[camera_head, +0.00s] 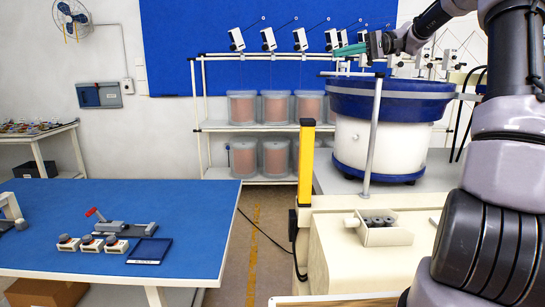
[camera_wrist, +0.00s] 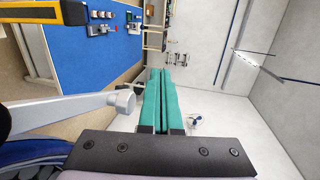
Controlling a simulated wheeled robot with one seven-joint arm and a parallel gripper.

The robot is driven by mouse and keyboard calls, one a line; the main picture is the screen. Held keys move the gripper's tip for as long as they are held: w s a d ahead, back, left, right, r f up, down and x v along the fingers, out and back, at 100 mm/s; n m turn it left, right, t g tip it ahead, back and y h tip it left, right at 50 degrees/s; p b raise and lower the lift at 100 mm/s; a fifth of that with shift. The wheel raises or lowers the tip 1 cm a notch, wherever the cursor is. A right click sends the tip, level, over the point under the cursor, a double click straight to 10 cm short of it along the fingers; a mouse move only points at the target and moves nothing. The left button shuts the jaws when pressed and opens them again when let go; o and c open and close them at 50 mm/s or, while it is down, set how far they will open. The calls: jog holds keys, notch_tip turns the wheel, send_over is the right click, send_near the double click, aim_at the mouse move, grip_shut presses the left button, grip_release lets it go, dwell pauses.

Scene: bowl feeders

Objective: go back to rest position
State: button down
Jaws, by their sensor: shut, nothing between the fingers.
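My gripper (camera_head: 350,50) is at the upper right of the head view, in front of the blue wall panel and above the left rim of the blue and white bowl feeder (camera_head: 390,100). Its green fingers point left and are together, with nothing between them. In the wrist view the green fingers of my gripper (camera_wrist: 167,100) lie side by side along the middle, shut and empty. Part of the blue bowl (camera_wrist: 30,155) shows at the lower left of that view.
A grey post (camera_head: 375,130) stands just in front of the bowl, and a yellow post (camera_head: 306,165) stands left of it. A blue table (camera_head: 200,210) with a toggle clamp and small devices is at left. A rack (camera_head: 215,126) with several bins is behind. The air left of my gripper looks free.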

jog(key=s+a+f+m+t+h, duration=0.1)
jog(key=s+a+f+h, duration=0.25)
jog(key=s, duration=0.35)
jog(key=s+a+f+m+t+h, duration=0.1)
jog(key=s+a+f+h, duration=0.2)
jog(key=s+h, duration=0.3)
jog(key=s+d+f+m+t+h, duration=0.1)
jog(key=s+d+f+t+h, duration=0.1)
jog(key=s, duration=0.6)
jog(key=s+d+f+m+t+h, duration=0.1)
jog(key=s+d+f+t+h, duration=0.1)
jog(key=s+d, duration=0.4)
jog(key=s+f+t, duration=0.1)
jog(key=s+t, duration=0.1)
jog(key=s, duration=0.1)
jog(key=shift+d+f+m, duration=0.15)
jog(key=shift+f+m, duration=0.05)
jog(key=shift+m, duration=0.1)
